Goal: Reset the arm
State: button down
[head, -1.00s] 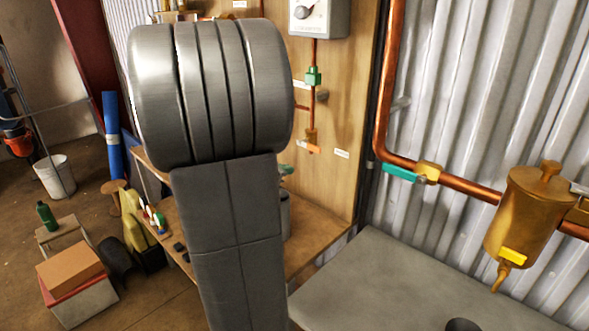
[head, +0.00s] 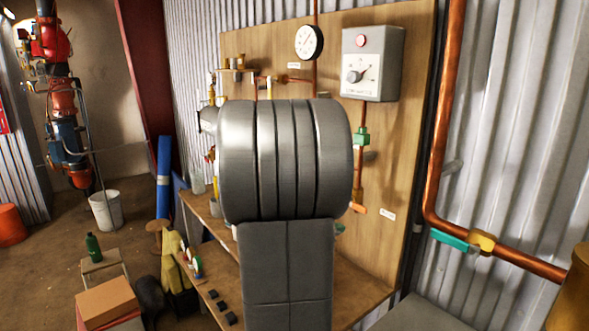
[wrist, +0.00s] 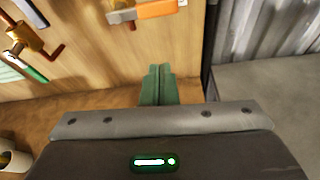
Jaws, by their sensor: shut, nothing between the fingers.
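My grey arm (head: 285,160) stands upright in the middle of the head view, in front of the wooden board and the bench. My gripper is hidden behind it there. In the wrist view my gripper (wrist: 158,82) shows as two green fingers closed together, with nothing between them. The fingers are in front of the wooden board (wrist: 85,70), and I cannot tell how far off it is. A grey wrist plate with a green light fills the bottom of that view.
The board (head: 405,150) carries a gauge (head: 309,41), a grey dial box (head: 372,64) and copper pipes. A copper pipe with a teal-handled valve (head: 450,240) runs at the right. Boxes (head: 107,302), a white bucket (head: 106,209) and a blue roll (head: 163,175) stand at the left.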

jog(key=w+d+p, duration=0.1)
jog(key=d, duration=0.1)
jog(key=w+d+r+p, duration=0.1)
jog(key=w+d, duration=0.1)
jog(key=shift+w+d+r+p, duration=0.2)
jog(key=shift+d+p, duration=0.05)
jog(key=shift+p, duration=0.15)
dwell(0.4)
